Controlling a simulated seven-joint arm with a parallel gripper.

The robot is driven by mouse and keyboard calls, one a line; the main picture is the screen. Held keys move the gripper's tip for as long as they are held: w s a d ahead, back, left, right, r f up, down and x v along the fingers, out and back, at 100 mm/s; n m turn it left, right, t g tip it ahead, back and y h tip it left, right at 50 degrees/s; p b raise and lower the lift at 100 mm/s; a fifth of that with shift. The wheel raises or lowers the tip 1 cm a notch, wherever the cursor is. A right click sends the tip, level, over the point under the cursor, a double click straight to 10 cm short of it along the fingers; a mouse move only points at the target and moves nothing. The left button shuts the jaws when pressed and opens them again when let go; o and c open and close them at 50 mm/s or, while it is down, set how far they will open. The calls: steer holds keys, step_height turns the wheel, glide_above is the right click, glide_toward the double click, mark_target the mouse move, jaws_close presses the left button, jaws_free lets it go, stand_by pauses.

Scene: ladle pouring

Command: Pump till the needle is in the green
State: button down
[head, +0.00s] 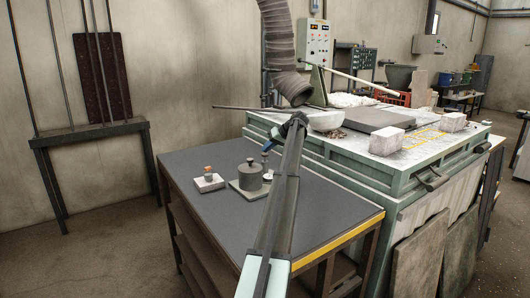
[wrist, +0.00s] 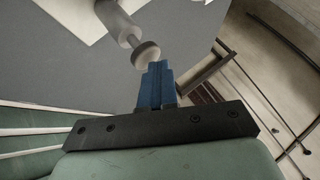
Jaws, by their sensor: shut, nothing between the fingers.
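A grey cylinder (head: 250,179) with a small knob on top stands upright on a flat base plate (head: 238,190) on the dark table. A small pale round part (head: 268,178) shows at its right, partly behind my arm; no needle or green zone can be made out. My gripper (head: 265,156) is small here, above the cylinder's right side. In the wrist view its blue fingers (wrist: 157,78) are shut and empty. Their tips are close to a round pale disc (wrist: 146,54) on a thin rod from a pale cylinder (wrist: 117,20); I cannot tell whether they touch.
The dark table (head: 300,215) is clear in front, with a yellow front edge. A green-framed bench (head: 400,165) with pale blocks stands at the right.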

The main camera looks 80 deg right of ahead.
mark_target(267, 154)
steer(key=shift+f, duration=0.85)
stand_by(0.8)
steer(key=shift+r, duration=2.25)
steer(key=shift+r, duration=0.1)
steer(key=shift+r, duration=2.45)
